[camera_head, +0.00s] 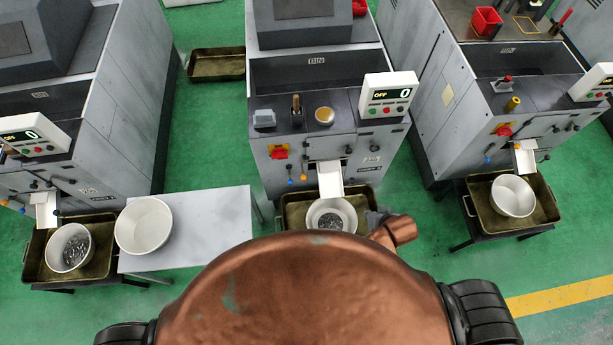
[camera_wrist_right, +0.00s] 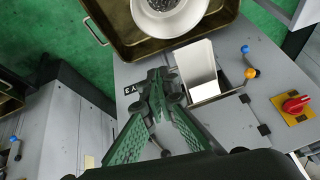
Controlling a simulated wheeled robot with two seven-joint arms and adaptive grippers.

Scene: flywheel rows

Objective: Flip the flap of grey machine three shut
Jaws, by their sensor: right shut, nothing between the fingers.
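The grey machine (camera_head: 350,148) in the middle has a white flap (camera_head: 330,178) tilted out from its front opening, above a white bowl (camera_head: 331,214) of small metal parts. A label partly readable as "3" shows beside the opening in the right wrist view, where the flap (camera_wrist_right: 196,66) also hangs open. My right gripper (camera_head: 376,219) is low in front of the machine, just right of the bowl. In the right wrist view its closed fingers (camera_wrist_right: 163,76) are empty and close beside the flap's side edge; I cannot tell whether they touch. My left gripper is not in view.
The bowl stands in a brown tray (camera_head: 290,221). A grey side table (camera_head: 205,222) with an empty white bowl (camera_head: 143,224) is to the left. Similar machines stand on both sides, with trays and bowls in front. Coloured levers and a red knob (camera_wrist_right: 295,104) are near the flap.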

